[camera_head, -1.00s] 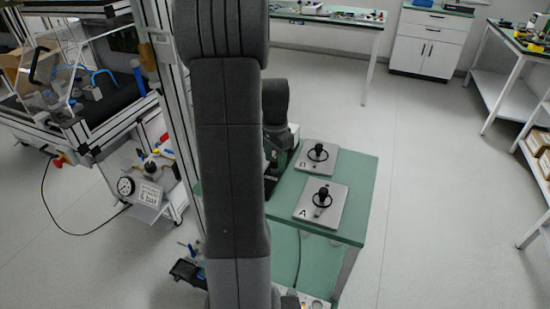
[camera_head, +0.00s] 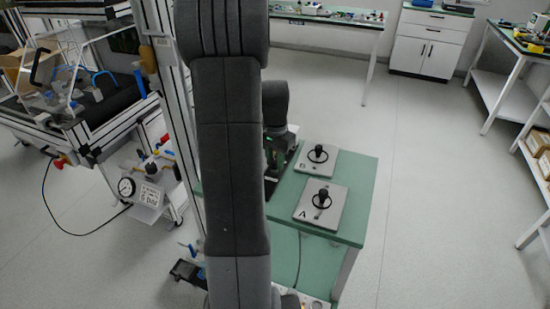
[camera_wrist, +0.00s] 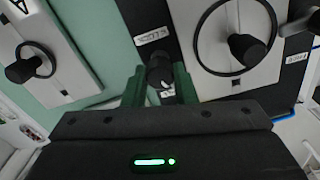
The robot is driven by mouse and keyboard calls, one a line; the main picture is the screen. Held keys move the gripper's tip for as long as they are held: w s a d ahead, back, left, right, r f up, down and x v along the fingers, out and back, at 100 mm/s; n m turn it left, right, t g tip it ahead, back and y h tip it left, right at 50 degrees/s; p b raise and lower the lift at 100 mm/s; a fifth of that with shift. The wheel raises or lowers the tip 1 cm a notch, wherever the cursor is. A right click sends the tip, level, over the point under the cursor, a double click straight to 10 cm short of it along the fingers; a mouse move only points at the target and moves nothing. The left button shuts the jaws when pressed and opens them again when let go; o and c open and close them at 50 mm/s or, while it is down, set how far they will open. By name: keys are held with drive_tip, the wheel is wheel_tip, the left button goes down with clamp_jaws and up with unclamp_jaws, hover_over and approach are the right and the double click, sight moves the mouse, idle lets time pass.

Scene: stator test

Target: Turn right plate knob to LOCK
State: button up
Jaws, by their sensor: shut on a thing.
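A small black knob (camera_wrist: 160,71) stands on a black plate (camera_wrist: 172,22) in the wrist view. My gripper (camera_wrist: 160,80) has its two green fingers on either side of the knob and is shut on it. A white label (camera_wrist: 151,35), which seems to read LOCK upside down, lies just beyond the knob. Another label (camera_wrist: 297,58), which seems to read FREE, is at the far right. A white mark shows beside the knob's base. In the head view my gripper (camera_head: 272,160) is over the dark plate (camera_head: 271,186), and my arm hides most of both.
Grey plate A (camera_head: 305,213) and grey plate B (camera_head: 328,167), each with a black ring and knob, sit on the green table (camera_head: 362,190). In the wrist view a large ring handle (camera_wrist: 213,68) is close right of my fingers. The table's right side is clear.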

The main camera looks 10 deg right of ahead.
sight(275, 161)
drive_tip(key=n, duration=0.3)
drive_tip(key=shift+n+p, duration=0.3)
drive_tip(key=shift+n, duration=0.1)
drive_tip(key=n, duration=0.3)
drive_tip(key=shift+n, duration=0.3)
drive_tip(key=n+p, duration=0.1)
drive_tip(key=n, duration=0.5)
drive_tip(key=shift+n, duration=0.3)
drive_tip(key=o, duration=1)
wheel_tip(275, 161, up, 14)
drive_tip(key=shift+p, duration=0.4)
drive_tip(key=shift+f, duration=0.1)
